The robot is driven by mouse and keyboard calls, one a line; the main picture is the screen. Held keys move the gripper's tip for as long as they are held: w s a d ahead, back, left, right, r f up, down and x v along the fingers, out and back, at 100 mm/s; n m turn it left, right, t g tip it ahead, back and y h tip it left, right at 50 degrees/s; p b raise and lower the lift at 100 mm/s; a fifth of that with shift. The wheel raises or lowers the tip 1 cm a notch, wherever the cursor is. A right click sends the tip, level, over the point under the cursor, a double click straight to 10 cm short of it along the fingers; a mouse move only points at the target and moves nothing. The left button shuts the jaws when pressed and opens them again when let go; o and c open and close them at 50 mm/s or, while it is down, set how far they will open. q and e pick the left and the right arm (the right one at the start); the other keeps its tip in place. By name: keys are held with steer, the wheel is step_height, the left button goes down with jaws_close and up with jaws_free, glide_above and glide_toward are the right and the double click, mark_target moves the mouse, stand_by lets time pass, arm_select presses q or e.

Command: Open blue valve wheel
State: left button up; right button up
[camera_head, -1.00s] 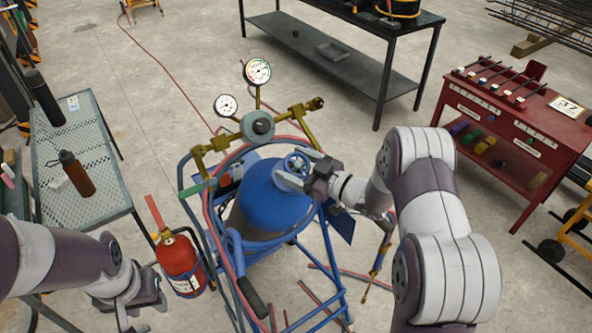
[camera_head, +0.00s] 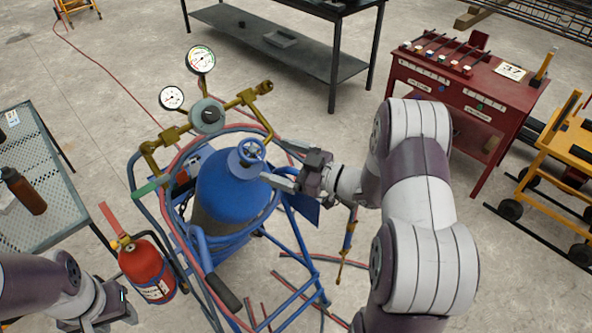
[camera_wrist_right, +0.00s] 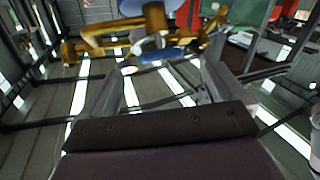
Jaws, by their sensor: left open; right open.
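The blue valve wheel (camera_head: 251,151) sits on top of the upright blue gas cylinder (camera_head: 238,192), close to the brass gauge manifold (camera_head: 207,117). My right gripper (camera_head: 272,182) is open and empty. Its fingers are just below and right of the wheel in the head view, over the cylinder's shoulder, and appear apart from the wheel. The right wrist view shows both fingers (camera_wrist_right: 160,85) spread, with brass fittings (camera_wrist_right: 120,30) beyond them. My left gripper (camera_head: 122,308) is open and low at the left, near the red fire extinguisher (camera_head: 146,266).
A blue cart frame (camera_head: 308,265) and hoses surround the cylinder. Two gauges (camera_head: 201,60) stand above the manifold. A mesh table (camera_head: 35,195) is at the left, a dark workbench (camera_head: 300,55) behind, and a red tool cabinet (camera_head: 460,100) at the right.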

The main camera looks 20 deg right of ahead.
steer(key=v, duration=0.4)
steer(key=shift+s+d+b, duration=0.15)
steer(key=shift+s+b, duration=0.05)
steer(key=shift+b, duration=0.2)
